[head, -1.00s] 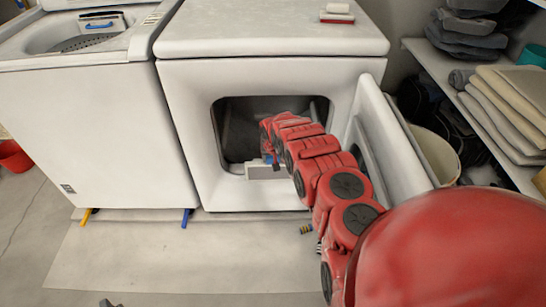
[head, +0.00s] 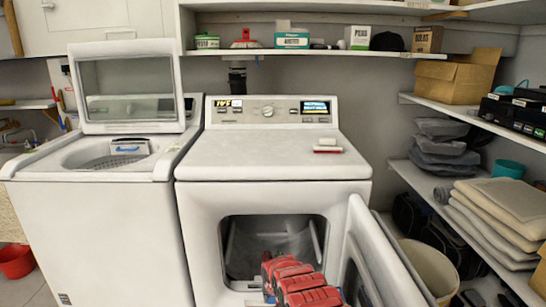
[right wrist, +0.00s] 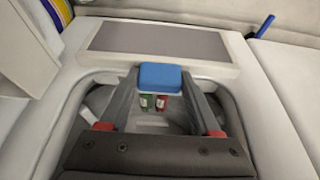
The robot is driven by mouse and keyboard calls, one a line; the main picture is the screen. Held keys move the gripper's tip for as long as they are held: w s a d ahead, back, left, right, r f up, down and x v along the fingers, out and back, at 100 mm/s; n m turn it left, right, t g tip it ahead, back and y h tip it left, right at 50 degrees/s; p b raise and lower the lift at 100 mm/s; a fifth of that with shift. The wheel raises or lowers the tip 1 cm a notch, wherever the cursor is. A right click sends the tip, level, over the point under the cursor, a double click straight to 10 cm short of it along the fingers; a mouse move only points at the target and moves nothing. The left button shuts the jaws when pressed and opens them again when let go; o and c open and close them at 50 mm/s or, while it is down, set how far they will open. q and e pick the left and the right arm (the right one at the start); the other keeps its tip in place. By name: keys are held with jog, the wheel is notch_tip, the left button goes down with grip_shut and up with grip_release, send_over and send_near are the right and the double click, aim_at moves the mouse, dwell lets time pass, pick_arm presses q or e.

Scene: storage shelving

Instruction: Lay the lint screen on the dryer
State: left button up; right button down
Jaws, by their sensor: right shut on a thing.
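The lint screen (right wrist: 158,42) is a flat grey panel in a pale frame with a blue handle (right wrist: 160,76). My right gripper (right wrist: 161,86) is shut on the blue handle in the right wrist view, with the panel beyond the fingertips. The dryer (head: 272,154) stands in the middle of the head view, its front door (head: 372,250) open to the right. My right arm (head: 300,284) is in front of the dryer's opening. The gripper and screen are largely cut off by the bottom of the head view. My left gripper is not in view.
A small white-and-red object (head: 328,146) lies on the dryer's top, right of centre; the rest is clear. A washer (head: 105,215) with raised lid stands left, a blue-handled piece (head: 128,147) in its top. Right-hand shelves hold folded cloths (head: 490,215) and a cardboard box (head: 458,78).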

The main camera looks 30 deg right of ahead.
jog(key=shift+w+a+r+n+y, duration=0.1)
jog(key=shift+w+a+r+n, duration=0.1)
jog(key=shift+w+a+n, duration=0.25)
jog(key=shift+w+a+r+n+y, duration=0.1)
jog(key=shift+w+a+r+n, duration=0.15)
jog(key=shift+w+a, duration=0.45)
jog(key=shift+w+a+r+n+y, duration=0.1)
jog(key=shift+w+a+r+n, duration=0.2)
jog(key=shift+a, duration=0.4)
jog(key=shift+a+f, duration=0.1)
jog(key=shift+t, duration=0.3)
